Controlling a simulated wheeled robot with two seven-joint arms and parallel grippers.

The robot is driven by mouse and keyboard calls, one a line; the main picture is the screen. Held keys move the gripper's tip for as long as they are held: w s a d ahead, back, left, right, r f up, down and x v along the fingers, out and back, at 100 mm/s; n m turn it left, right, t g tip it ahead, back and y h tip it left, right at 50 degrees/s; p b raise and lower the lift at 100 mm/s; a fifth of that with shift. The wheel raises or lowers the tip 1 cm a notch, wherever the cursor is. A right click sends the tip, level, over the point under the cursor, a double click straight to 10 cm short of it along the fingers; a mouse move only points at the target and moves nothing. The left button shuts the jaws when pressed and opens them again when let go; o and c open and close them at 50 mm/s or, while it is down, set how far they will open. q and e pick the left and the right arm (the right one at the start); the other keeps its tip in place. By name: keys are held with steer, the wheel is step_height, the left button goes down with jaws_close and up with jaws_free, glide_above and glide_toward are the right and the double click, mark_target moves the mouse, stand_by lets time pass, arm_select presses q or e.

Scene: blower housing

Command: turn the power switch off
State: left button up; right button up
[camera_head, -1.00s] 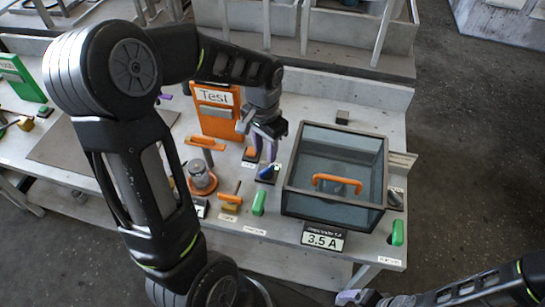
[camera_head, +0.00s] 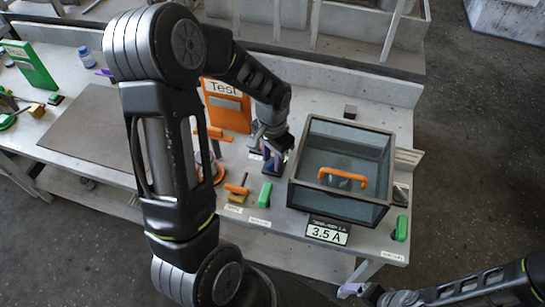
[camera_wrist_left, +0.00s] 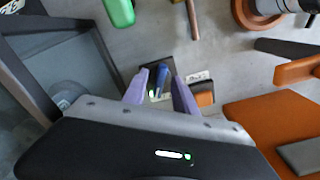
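A blue switch handle (camera_wrist_left: 162,75) on a dark base (camera_wrist_left: 151,68) lies between the purple fingers of my left gripper (camera_wrist_left: 159,88) in the left wrist view. The fingers are spread on either side of it, and I cannot tell whether they touch it. In the head view, my left gripper (camera_head: 272,163) is low over the table and hides most of this switch. No readable label confirms which control is the power switch. An orange switch (camera_wrist_left: 203,94) sits just beside it. My right gripper (camera_head: 350,290) is at the bottom of the head view; its opening is unclear.
A glass-walled box (camera_head: 342,205) with an orange handle (camera_head: 342,180) stands close right of my left gripper. A 3.5 A display (camera_head: 326,232), green handles (camera_head: 265,192) and an orange Test panel (camera_head: 226,112) are nearby. A mat (camera_head: 95,125) lies left.

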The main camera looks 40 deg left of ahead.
arm_select(q)
steer(key=shift+f, duration=0.15)
steer(key=shift+c, duration=0.4)
jaws_close()
